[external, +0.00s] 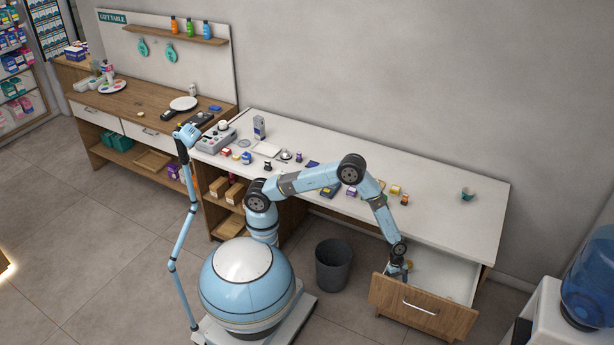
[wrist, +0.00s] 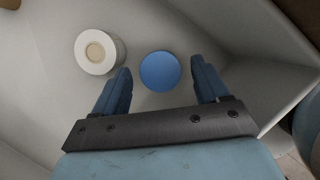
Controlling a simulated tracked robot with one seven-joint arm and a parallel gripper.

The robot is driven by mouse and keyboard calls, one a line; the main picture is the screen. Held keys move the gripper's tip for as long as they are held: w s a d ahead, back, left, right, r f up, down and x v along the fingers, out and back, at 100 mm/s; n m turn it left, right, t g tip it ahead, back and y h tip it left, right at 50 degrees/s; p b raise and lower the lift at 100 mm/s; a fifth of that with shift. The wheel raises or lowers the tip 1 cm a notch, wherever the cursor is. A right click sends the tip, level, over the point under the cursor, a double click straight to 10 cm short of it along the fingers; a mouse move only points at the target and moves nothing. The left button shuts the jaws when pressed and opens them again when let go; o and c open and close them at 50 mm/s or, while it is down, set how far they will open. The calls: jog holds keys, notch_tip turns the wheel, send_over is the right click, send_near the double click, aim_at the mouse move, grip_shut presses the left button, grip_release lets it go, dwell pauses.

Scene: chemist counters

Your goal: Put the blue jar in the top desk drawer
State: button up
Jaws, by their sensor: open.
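A blue round top, which looks like the blue jar (wrist: 160,71), shows inside the open drawer in the wrist view. It lies between the fingertips of my gripper (wrist: 161,68), with gaps on both sides. My gripper is open and points down into the drawer. In the external view my gripper (external: 398,270) is at the left part of the pulled-out top desk drawer (external: 452,279). The jar's sides are hidden from above.
A white roll with a beige centre (wrist: 99,52) lies left of the blue top in the drawer. The white counter (external: 440,190) above holds several small items. A dark bin (external: 333,265) stands left of the drawer, and a water cooler (external: 590,275) is at the right.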

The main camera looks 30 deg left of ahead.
jog(key=v, duration=0.8)
jog(key=shift+r, duration=0.1)
jog(key=shift+c, duration=0.3)
dwell(0.7)
